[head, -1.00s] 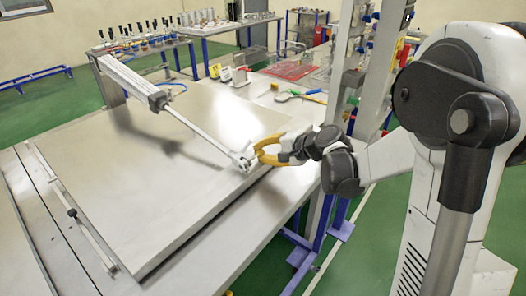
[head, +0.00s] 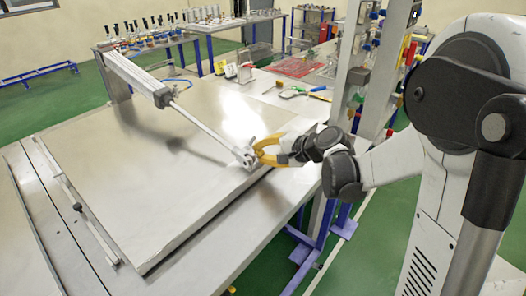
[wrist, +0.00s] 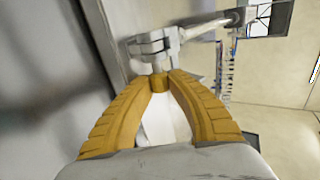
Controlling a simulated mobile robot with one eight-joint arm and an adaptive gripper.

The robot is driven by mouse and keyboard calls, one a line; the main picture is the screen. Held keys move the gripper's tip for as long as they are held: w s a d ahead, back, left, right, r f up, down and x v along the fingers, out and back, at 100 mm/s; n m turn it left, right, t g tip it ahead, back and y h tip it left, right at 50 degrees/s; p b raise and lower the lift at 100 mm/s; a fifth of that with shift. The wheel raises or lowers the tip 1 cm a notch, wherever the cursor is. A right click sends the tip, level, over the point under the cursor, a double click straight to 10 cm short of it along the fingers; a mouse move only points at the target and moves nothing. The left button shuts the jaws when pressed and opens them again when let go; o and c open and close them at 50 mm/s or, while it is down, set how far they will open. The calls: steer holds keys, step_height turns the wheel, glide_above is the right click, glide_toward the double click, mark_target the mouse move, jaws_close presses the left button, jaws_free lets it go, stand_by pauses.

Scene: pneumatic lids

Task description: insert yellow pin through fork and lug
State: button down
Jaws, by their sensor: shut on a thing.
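My gripper (head: 259,152) has yellow fingers and is at the end of the cylinder rod (head: 207,130), near the right edge of the steel lid (head: 150,170). In the wrist view my gripper (wrist: 161,78) is shut on the yellow pin (wrist: 158,83), a short yellow cylinder between the fingertips. The pin's far end meets the grey metal fork (wrist: 152,44) at the rod's end. How deep it sits in the fork is hidden. In the head view the fork (head: 245,156) is just left of the fingertips. I cannot make out the lug apart from the fork.
The pneumatic cylinder (head: 139,77) slants above the lid from the back left. A steel post (head: 350,70) stands behind my arm. Hand tools (head: 300,92) lie on the table behind. A bench with valves (head: 150,42) stands at the back.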

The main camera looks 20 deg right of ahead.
steer(key=shift+s+a, duration=0.45)
steer(key=shift+a, duration=0.15)
steer(key=c, duration=1.3)
jaws_free()
steer(key=shift+s, duration=0.1)
steer(key=v, duration=1.2)
steer(key=shift+r, duration=0.1)
steer(key=shift+a, duration=0.1)
